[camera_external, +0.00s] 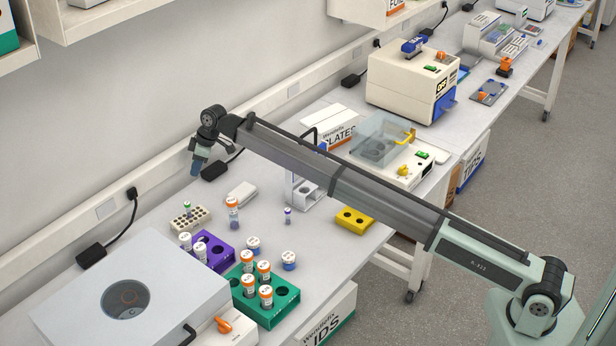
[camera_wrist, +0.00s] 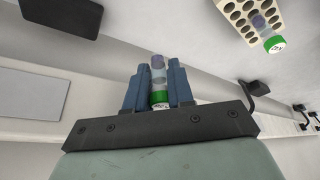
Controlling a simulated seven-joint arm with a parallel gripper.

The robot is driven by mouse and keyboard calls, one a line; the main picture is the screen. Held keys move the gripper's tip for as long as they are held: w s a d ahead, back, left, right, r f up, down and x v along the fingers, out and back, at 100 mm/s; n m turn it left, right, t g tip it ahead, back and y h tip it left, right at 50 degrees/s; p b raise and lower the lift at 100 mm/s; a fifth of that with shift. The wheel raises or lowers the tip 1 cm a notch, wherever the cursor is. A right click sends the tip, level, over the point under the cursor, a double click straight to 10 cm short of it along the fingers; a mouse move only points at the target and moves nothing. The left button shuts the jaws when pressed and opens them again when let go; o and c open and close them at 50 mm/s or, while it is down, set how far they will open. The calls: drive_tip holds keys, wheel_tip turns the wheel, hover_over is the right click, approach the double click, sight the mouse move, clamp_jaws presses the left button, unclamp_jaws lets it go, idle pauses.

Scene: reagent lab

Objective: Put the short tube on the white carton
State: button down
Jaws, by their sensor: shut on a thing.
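My gripper (camera_external: 198,168) is raised above the bench near the wall. In the external view I cannot make out the held tube. A small plain white carton (camera_external: 241,193) lies flat on the bench, right of and below my gripper in the picture. I cannot make it out surely in the wrist view.
A beige rack (camera_external: 190,218) holds another green-capped tube (camera_wrist: 273,43). A black adapter (camera_wrist: 62,12) sits by the wall. Orange-capped tubes, a purple rack (camera_external: 213,251) and a green rack (camera_external: 283,304) stand in front.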

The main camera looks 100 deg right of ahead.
drive_tip(key=shift+d+r, duration=0.1)
drive_tip(key=shift+r, duration=0.25)
drive_tip(key=s+d+r+m, duration=0.1)
drive_tip(key=s+d+r, duration=0.2)
drive_tip(key=s+d, duration=0.75)
drive_tip(key=s+d+r+m, duration=0.1)
drive_tip(key=s+d+r, duration=0.2)
drive_tip(key=s+d, duration=0.75)
wheel_tip(320, 180, up, 4)
drive_tip(key=m+h, duration=0.1)
drive_tip(key=m, duration=0.1)
hover_over(326, 117)
drive_tip(key=s, duration=0.1)
drive_tip(key=shift+s+a+f, duration=0.1)
drive_tip(key=shift+f, duration=2.3)
drive_tip(key=shift+s+a+f, duration=0.1)
drive_tip(key=shift+f, duration=2.3)
drive_tip(key=shift+f, duration=0.1)
drive_tip(key=c, duration=1)
unclamp_jaws()
drive_tip(key=v, duration=1.2)
drive_tip(key=shift+w+a, duration=0.15)
drive_tip(key=shift+w, duration=0.1)
drive_tip(key=shift+o, duration=0.3)
